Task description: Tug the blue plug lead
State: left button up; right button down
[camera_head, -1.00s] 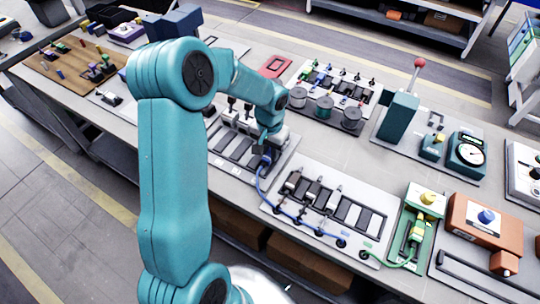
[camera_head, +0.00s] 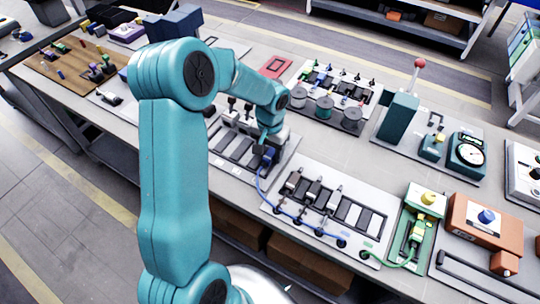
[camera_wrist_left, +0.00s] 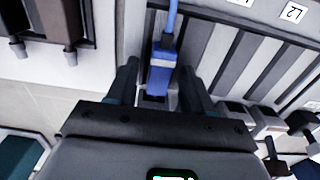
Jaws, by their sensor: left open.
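The blue plug (camera_wrist_left: 162,70) sits upright in a slot of the socket panel in the left wrist view, with its blue lead (camera_wrist_left: 171,18) running up from it. My left gripper (camera_wrist_left: 158,85) is open, with one dark finger on each side of the plug and visible gaps between. In the head view the gripper (camera_head: 270,132) is over the panel's right end, and the blue plug (camera_head: 268,156) shows just below it. The lead (camera_head: 260,185) curves down to the neighbouring board. The plug's lower end is partly hidden. My right gripper is not in view.
The neighbouring board (camera_head: 377,224) holds several grey and dark plugs with blue-lead sockets. Dark plugs (camera_wrist_left: 55,22) stand at the left in the wrist view and more at the right (camera_wrist_left: 270,120). A green block with a yellow knob (camera_head: 427,198) stands further right.

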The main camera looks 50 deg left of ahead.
aim_at(270, 153)
pick_arm(q)
jog(key=shift+r+p, duration=2.25)
jog(key=shift+r, duration=1.3)
